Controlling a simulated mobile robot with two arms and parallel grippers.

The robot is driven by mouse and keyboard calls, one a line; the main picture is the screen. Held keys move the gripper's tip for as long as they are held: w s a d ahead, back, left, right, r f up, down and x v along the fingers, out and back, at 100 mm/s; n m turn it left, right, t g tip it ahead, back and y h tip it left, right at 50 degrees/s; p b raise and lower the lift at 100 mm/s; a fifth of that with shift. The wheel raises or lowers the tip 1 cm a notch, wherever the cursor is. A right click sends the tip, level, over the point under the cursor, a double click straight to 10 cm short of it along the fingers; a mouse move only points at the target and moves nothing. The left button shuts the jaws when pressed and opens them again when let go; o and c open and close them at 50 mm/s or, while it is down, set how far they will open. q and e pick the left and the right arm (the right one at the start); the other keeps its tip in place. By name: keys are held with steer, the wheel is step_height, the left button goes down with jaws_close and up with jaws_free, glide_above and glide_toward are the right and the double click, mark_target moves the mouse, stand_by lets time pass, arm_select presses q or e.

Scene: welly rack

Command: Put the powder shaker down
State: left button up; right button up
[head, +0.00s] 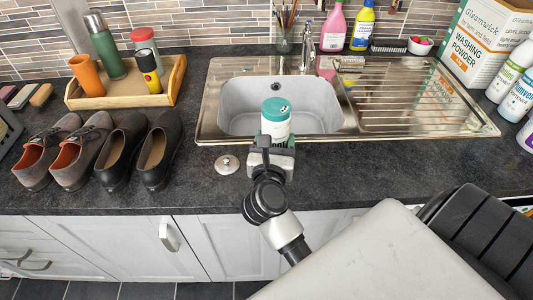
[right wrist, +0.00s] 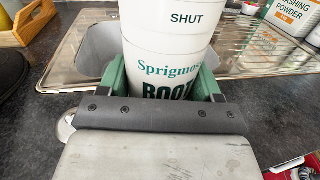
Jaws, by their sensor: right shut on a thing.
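The powder shaker (head: 275,122) is white with a green cap. It is upright at the front edge of the sink, in my right gripper (head: 272,148). In the right wrist view the shaker (right wrist: 168,50) shows the words "SHUT" and "Sprigmoss", and the green fingers of the right gripper (right wrist: 165,85) press on both its sides. Its base is hidden by the gripper, so I cannot tell whether it touches the worktop. My left gripper is not in view.
The steel sink (head: 240,112) lies just behind the shaker, its drainer (head: 415,100) to the right. A small round metal lid (head: 228,164) lies left of the gripper. Shoes (head: 85,150) and a wooden tray (head: 125,100) stand left. Dark worktop (head: 350,180) is clear right of the gripper.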

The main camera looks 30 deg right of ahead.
steer(key=shift+w+a+f, duration=0.45)
steer(key=shift+w, duration=0.2)
step_height(320, 180, down, 4)
steer(key=shift+f, duration=0.1)
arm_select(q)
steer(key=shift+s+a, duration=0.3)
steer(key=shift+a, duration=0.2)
arm_select(e)
steer(key=o, duration=0.5)
steer(key=shift+f, duration=0.15)
steer(key=o, duration=0.5)
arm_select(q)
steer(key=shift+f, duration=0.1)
